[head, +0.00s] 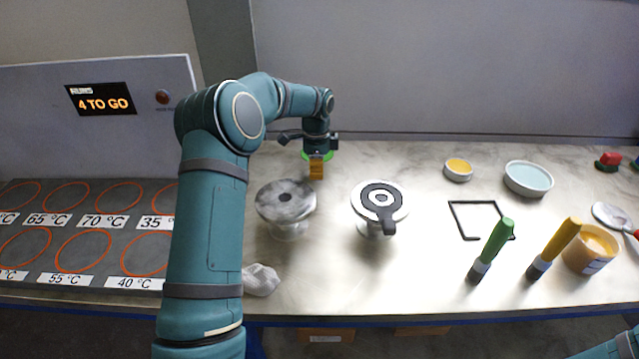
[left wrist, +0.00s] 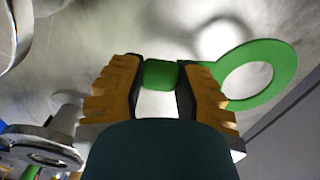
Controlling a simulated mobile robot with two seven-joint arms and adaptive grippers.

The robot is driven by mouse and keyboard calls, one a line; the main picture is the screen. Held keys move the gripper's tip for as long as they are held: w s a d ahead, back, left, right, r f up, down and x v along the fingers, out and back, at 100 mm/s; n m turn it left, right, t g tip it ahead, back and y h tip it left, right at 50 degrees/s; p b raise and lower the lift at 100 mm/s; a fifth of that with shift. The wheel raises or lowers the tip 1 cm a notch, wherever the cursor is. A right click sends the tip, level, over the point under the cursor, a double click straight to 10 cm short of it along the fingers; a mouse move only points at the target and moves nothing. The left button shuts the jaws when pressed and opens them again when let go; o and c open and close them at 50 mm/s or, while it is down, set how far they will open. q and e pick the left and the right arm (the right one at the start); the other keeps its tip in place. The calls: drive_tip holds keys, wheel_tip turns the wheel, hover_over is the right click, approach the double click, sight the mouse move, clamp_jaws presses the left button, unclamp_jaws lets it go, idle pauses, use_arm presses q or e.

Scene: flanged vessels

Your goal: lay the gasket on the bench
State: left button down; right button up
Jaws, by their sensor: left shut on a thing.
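The green gasket (left wrist: 279,82) is a flat ring with a tab, seen best in the left wrist view. My left gripper (left wrist: 162,88) is shut on its tab, and the ring sticks out to the right, with a shadow on the bench behind it. In the head view my left gripper (head: 317,172) is at the back of the bench (head: 430,285), behind the two vessels. Only a green sliver of the gasket (head: 306,156) shows there. Whether it touches the bench is not clear. My right gripper is out of view.
A flanged vessel with a bare grey top (head: 270,205) stands in front of the gripper. Another flanged vessel (head: 359,192) to its right carries a black ring with a tab (head: 387,222). A crumpled white cloth (head: 262,281) lies in front. Bowls, brushes and a black frame are further right.

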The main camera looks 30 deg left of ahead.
sight(317, 188)
use_arm(q)
drive_tip(key=shift+f+b, duration=0.5)
drive_tip(key=shift+f, duration=1.9)
drive_tip(key=shift+f, duration=0.15)
drive_tip(key=c, duration=0.7)
unclamp_jaws()
drive_tip(key=shift+c, duration=0.2)
wheel_tip(317, 188, up, 12)
drive_tip(key=p, duration=0.2)
drive_tip(key=shift+r+p, duration=0.2)
drive_tip(key=shift+p, duration=0.15)
